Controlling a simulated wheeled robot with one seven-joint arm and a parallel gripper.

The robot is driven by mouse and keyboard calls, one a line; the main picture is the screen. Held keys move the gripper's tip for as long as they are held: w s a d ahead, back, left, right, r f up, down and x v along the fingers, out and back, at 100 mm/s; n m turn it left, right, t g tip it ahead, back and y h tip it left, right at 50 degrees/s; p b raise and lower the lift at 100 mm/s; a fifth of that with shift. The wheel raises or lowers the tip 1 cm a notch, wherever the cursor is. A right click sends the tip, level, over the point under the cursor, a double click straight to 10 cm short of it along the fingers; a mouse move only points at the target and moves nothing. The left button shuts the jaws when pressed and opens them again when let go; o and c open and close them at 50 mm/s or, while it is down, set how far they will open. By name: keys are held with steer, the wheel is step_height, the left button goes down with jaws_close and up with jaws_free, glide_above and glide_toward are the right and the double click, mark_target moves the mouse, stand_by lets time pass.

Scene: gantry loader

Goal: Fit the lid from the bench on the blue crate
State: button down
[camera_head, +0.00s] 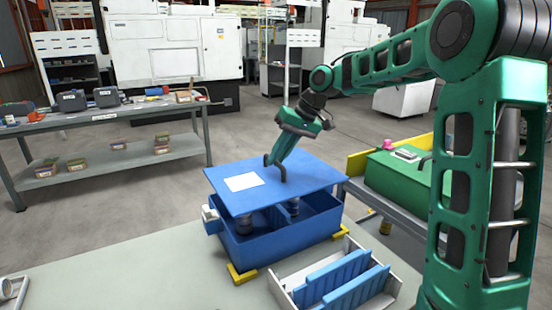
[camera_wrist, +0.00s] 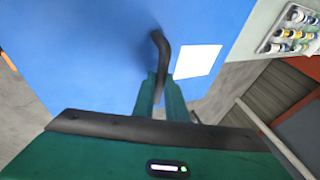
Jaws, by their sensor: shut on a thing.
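The blue lid (camera_head: 275,182) is a flat panel with a white label and a dark bent handle. My gripper (camera_head: 276,163) is shut on that handle, and the handle also shows between the fingers in the wrist view (camera_wrist: 160,52). The lid is above the blue crate (camera_head: 270,238), tilted or offset so that a gap shows along the crate's near side. Dark round parts show inside the crate through the gap. Whether the lid touches the crate's far rim is hidden.
Yellow corner blocks (camera_head: 241,273) sit at the crate's base. A tray with blue dividers (camera_head: 345,283) stands close at its right. A workbench with cases (camera_head: 72,100) stands at the left.

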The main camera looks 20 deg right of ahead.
mark_target(278, 176)
steer(key=shift+f, duration=3.6)
steer(key=shift+s+r, duration=0.1)
steer(key=shift+f, duration=0.2)
steer(key=shift+f, duration=0.4)
steer(key=shift+f, duration=0.2)
steer(key=c, duration=1.7)
jaws_free()
